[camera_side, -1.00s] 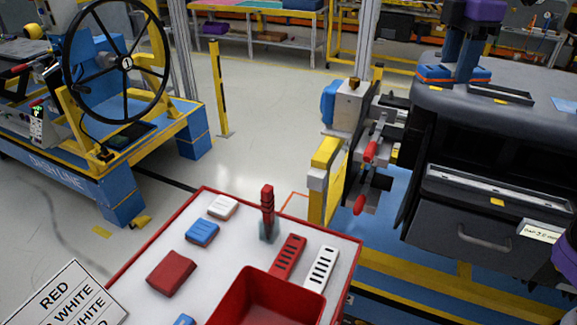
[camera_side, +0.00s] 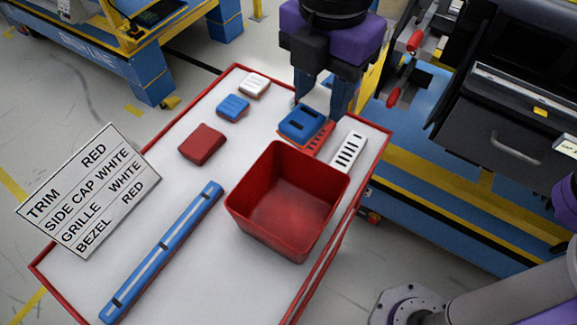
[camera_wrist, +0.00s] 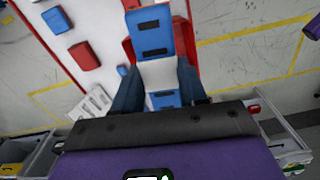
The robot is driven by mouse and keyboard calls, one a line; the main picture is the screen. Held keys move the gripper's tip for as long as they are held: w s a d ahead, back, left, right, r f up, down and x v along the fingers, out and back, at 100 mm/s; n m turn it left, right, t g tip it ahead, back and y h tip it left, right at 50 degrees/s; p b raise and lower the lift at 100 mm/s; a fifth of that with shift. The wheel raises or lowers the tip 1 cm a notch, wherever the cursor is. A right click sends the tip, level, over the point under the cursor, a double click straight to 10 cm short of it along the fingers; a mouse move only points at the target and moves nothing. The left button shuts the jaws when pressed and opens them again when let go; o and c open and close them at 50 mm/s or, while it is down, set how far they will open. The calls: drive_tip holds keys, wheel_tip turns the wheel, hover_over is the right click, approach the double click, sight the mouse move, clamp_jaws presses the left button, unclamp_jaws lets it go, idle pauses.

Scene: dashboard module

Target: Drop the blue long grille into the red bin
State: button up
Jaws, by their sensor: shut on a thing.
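My gripper (camera_side: 322,112) is shut on a blue slotted grille (camera_side: 303,123), near the back right of the white table. In the side view the grille covers part of a red slotted piece and shows just behind the red bin (camera_side: 262,235). Its height above the table is hard to tell. In the wrist view the blue grille (camera_wrist: 150,28) runs between the fingers, with dark slots and a pale stretch in its middle. The open red bin looks empty in the side view. The fingers hide part of the grille.
A red slotted piece (camera_side: 322,138) and a white slotted piece (camera_side: 349,150) lie behind the bin. A red block (camera_side: 201,144), a small blue block (camera_side: 233,107) and a white block (camera_side: 253,85) lie left. A long blue strip (camera_side: 160,255) and sign (camera_side: 85,195) are in front.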

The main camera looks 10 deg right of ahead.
sight(304, 127)
drive_tip(key=shift+n, duration=0.6)
drive_tip(key=s+a, duration=0.1)
drive_tip(key=s+a+f, duration=0.2)
drive_tip(key=shift+s+a, duration=0.15)
drive_tip(key=shift+s, duration=0.25)
drive_tip(key=shift+f, duration=2.8)
drive_tip(key=o, duration=1.1)
drive_tip(key=shift+o, duration=0.2)
drive_tip(key=shift+r, duration=0.1)
wheel_tip(304, 127, up, 17)
drive_tip(key=shift+r, duration=0.1)
